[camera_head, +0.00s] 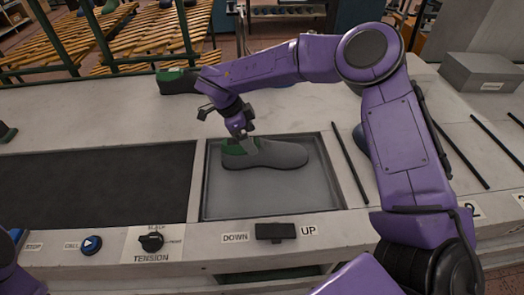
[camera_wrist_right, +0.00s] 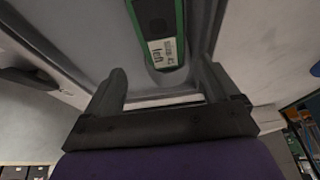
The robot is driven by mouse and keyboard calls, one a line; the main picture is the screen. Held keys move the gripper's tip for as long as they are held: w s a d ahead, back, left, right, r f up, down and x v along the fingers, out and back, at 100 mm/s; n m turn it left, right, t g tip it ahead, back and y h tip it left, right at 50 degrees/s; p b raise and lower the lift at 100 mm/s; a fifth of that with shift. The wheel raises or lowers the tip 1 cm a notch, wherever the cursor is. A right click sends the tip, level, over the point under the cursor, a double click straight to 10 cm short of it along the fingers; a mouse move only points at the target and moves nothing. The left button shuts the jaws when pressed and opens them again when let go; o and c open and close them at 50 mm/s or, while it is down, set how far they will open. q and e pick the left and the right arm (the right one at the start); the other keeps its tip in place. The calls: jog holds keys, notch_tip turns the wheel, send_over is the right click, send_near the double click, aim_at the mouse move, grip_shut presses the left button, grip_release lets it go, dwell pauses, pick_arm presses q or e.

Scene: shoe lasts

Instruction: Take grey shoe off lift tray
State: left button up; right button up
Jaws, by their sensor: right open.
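The grey shoe (camera_head: 278,155) lies on its sole on the recessed lift tray (camera_head: 268,196), toe to the right, with a green top at its heel end. My right gripper (camera_head: 241,133) is just above the green heel end, pointing down. In the right wrist view the gripper (camera_wrist_right: 162,78) is open, its two fingers apart with nothing between them. The green top with a white label (camera_wrist_right: 162,52) shows just beyond the fingers, roughly centred between them. Whether a finger touches the shoe, I cannot tell. My left gripper is out of view.
A dark belt (camera_head: 95,185) lies left of the tray. A DOWN/UP switch (camera_head: 275,232) and a tension knob (camera_head: 151,242) are on the front edge. Another green-and-grey shoe (camera_head: 177,81) stands behind. Dark rods (camera_head: 350,168) lie right of the tray; a grey box (camera_head: 485,72) stands farther right.

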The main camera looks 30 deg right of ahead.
aim_at(265, 150)
jog(key=f, duration=0.1)
jog(key=f+p, duration=0.1)
jog(key=f, duration=0.1)
jog(key=w+d+f, duration=0.1)
jog(key=f, duration=0.1)
jog(key=shift+w+f, duration=0.1)
jog(key=shift+f, duration=0.1)
jog(key=shift+s+r, duration=0.25)
jog(key=shift+s, duration=0.15)
jog(key=shift+c, duration=0.7)
jog(key=c, duration=1.5)
grip_shut()
jog(key=shift+w, duration=0.1)
